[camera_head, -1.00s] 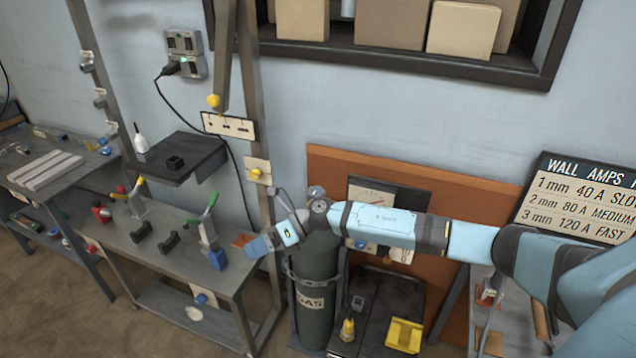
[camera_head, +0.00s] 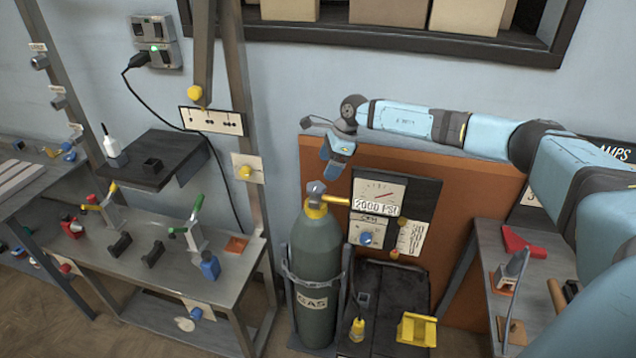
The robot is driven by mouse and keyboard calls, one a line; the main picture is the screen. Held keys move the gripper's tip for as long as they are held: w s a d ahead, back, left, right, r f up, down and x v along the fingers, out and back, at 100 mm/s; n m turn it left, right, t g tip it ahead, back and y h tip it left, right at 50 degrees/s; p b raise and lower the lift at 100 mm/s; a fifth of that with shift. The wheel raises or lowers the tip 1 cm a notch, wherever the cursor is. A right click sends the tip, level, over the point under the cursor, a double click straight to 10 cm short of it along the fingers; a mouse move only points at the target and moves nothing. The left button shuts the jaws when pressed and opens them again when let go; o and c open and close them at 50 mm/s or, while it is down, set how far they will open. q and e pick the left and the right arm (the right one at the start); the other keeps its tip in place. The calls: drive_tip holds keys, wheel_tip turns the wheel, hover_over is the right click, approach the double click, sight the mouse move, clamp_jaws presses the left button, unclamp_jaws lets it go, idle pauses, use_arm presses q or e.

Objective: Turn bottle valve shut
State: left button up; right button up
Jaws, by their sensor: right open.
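The dark green gas bottle (camera_head: 318,255) stands upright in a grey holder, with a label reading GAS. Its valve top (camera_head: 316,189) is grey above a yellow collar, and a yellow bar (camera_head: 336,201) runs right from it towards the gauge panel. My right gripper (camera_head: 331,174) hangs from the wrist just above and slightly right of the valve, apart from it in the picture. It is open and its jaws look empty, though the fingers are small and partly hidden. My left gripper is not in view.
A gauge panel (camera_head: 427,195) marked 2000 PSI is right of the bottle, before an orange board (camera_head: 480,190). A bench (camera_head: 225,258) with clamps is to the left. A dark cart (camera_head: 388,285) with yellow parts stands right of the bottle.

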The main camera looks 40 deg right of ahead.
sight(317, 186)
drive_tip(key=x, duration=0.7)
drive_tip(key=shift+w+a+f, duration=0.15)
drive_tip(key=shift+f, duration=0.15)
drive_tip(key=c, duration=0.9)
